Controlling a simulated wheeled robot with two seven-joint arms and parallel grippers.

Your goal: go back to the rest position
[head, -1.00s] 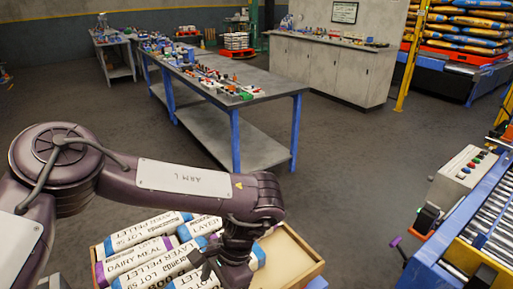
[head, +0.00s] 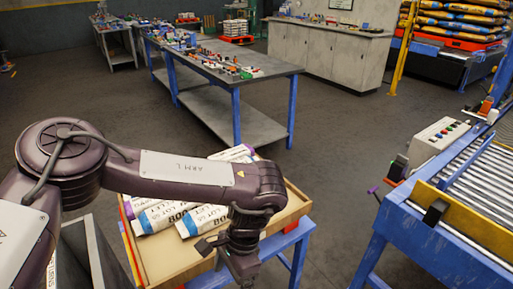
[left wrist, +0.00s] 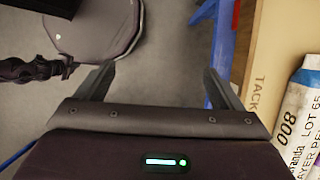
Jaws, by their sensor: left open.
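My left gripper (head: 240,262) hangs down at the end of my left arm, near the front right edge of the wooden tray. In the left wrist view its two fingers (left wrist: 160,85) are spread apart with nothing between them, over the floor beside the tray. White printed sacks (head: 160,218) lie in the tray (head: 160,260), partly hidden behind my left arm. One sack (left wrist: 302,120) also shows at the right of the left wrist view, apart from the fingers. My right gripper does not show.
The tray rests on a blue stand (head: 289,243). A roller conveyor (head: 481,181) with a button box (head: 440,140) stands at the right. A blue-legged workbench (head: 236,82) with small items stands behind. The floor between (head: 340,150) is clear.

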